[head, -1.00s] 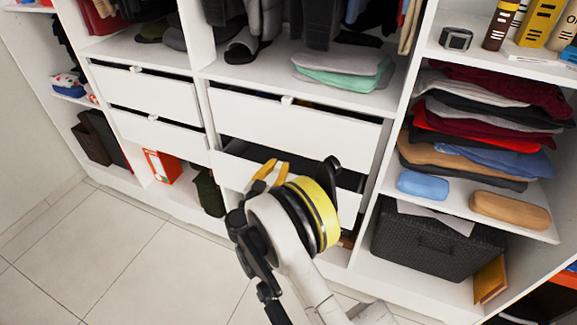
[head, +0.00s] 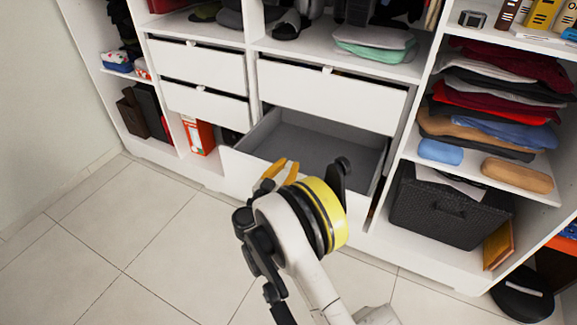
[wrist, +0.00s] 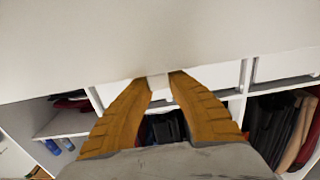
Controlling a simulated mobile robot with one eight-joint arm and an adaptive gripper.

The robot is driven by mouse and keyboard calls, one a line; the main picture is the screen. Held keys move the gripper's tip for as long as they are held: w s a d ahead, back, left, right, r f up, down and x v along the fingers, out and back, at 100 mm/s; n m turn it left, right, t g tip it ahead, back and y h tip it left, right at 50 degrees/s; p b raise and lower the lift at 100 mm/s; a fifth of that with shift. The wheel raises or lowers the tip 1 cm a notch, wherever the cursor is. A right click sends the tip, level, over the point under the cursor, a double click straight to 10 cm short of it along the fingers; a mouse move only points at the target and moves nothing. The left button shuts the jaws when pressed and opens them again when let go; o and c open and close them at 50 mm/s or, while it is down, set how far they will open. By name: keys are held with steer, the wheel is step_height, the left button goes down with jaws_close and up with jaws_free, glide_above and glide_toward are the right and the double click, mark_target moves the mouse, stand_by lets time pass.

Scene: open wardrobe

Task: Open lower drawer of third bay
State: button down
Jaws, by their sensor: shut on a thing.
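The lower drawer (head: 238,172) of the third bay stands pulled well out, and its grey inside floor (head: 320,147) shows no contents in the part I see. My gripper (head: 281,170) is at the top of its white front. In the wrist view my yellow fingers (wrist: 159,84) are shut on the drawer's small white handle (wrist: 157,82), with the white drawer front (wrist: 160,40) filling the upper picture. The right part of the front is hidden behind my arm in the head view. The upper drawer (head: 330,95) of the same bay, just above, is nearly closed.
To the left are two white drawers (head: 195,62) and an orange-red box (head: 198,135) below them. To the right are folded clothes (head: 500,95) above a dark woven basket (head: 450,205). The tiled floor (head: 130,220) at front left is clear.

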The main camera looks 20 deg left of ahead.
steer(key=shift+w, duration=0.15)
steer(key=c, duration=1.2)
jaws_free()
steer(key=s, duration=0.8)
steer(key=s+a, duration=0.1)
steer(key=s, duration=0.3)
